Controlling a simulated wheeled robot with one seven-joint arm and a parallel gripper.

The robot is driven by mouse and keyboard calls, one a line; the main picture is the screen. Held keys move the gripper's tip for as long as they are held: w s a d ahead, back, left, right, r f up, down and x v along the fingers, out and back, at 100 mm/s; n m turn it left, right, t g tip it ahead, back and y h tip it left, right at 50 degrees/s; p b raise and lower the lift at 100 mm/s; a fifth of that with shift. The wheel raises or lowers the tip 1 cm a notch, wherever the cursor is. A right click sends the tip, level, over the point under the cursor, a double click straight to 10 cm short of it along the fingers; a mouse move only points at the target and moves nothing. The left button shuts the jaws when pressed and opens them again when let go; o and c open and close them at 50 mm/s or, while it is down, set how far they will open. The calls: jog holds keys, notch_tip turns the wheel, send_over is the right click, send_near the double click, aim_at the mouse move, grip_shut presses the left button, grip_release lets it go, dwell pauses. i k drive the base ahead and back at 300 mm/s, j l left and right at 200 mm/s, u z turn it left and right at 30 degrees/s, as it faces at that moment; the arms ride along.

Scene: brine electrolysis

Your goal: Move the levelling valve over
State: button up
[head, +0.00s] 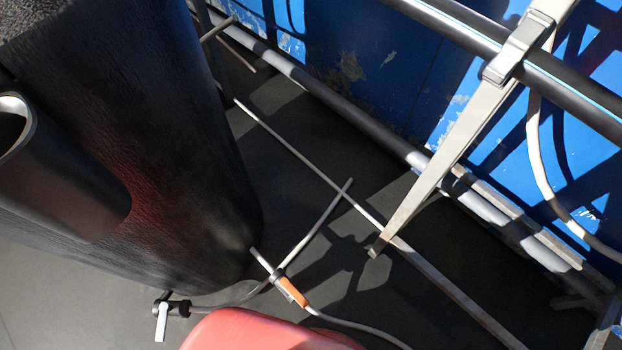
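Two small valve-like fittings show near the bottom of the head view, and I cannot tell which is the levelling valve. One is a dark fitting with a white lever (162,322), low beside the foot of the large black vessel. The other is an orange-handled fitting (291,291) on a thin metal pipe to the right of the vessel's foot. The orange handle lies slanted, down to the right. My gripper is not in view.
A large black rounded vessel (190,150) fills the left side. A red rounded body (260,332) covers the bottom centre, close to both fittings. Thin pipes and a grey hose (360,327) cross the dark floor. A blue wall with pipes (570,95) and a flat metal strut (445,160) bounds the right.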

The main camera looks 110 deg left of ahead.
aim_at(284, 282)
jog(key=u, duration=4)
jog(key=k+z, duration=0.5)
jog(key=i+l, duration=0.05)
